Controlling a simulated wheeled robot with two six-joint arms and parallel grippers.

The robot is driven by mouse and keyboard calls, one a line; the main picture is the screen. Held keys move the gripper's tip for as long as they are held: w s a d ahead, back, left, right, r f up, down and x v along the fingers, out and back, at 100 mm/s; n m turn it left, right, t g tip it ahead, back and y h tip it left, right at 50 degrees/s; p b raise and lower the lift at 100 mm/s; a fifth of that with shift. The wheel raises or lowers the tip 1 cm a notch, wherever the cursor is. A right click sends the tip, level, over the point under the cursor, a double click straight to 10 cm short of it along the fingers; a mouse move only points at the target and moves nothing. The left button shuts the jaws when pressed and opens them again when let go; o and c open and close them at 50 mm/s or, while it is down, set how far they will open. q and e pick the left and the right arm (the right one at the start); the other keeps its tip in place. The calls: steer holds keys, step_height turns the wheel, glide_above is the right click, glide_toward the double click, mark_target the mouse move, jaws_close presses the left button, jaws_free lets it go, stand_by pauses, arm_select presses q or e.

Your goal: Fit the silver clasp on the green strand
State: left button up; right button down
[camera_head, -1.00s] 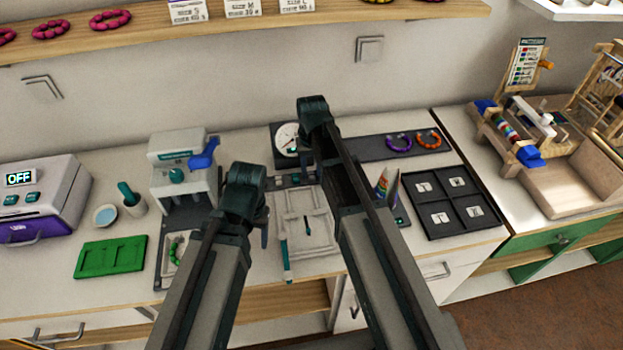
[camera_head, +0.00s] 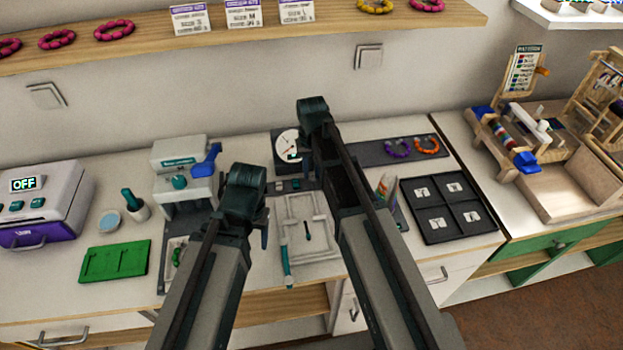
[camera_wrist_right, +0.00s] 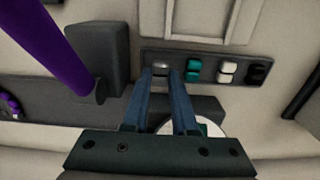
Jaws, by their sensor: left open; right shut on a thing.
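The green strand (camera_head: 177,256) lies in a small pale tray on the dark board at the left, partly covered by my left arm. In the right wrist view, a small silver piece, apparently the silver clasp (camera_wrist_right: 161,69), sits between the fingertips of my right gripper (camera_wrist_right: 166,75), at the dark clasp strip (camera_wrist_right: 210,60). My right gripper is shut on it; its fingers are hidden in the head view. My left gripper (camera_head: 264,232) is open, to the right of the green strand and apart from it.
Teal (camera_wrist_right: 193,70), white (camera_wrist_right: 227,71) and black clasps (camera_wrist_right: 258,73) share the strip. A round dial (camera_head: 288,145) stands behind it. A press (camera_head: 180,160) stands behind the strand. A white framed board (camera_head: 292,205) lies mid-counter. A green tray (camera_head: 115,262) and black compartment tray (camera_head: 445,205) flank these.

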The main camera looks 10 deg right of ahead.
steer(key=shift+r+p, duration=2.25)
steer(key=shift+r, duration=0.2)
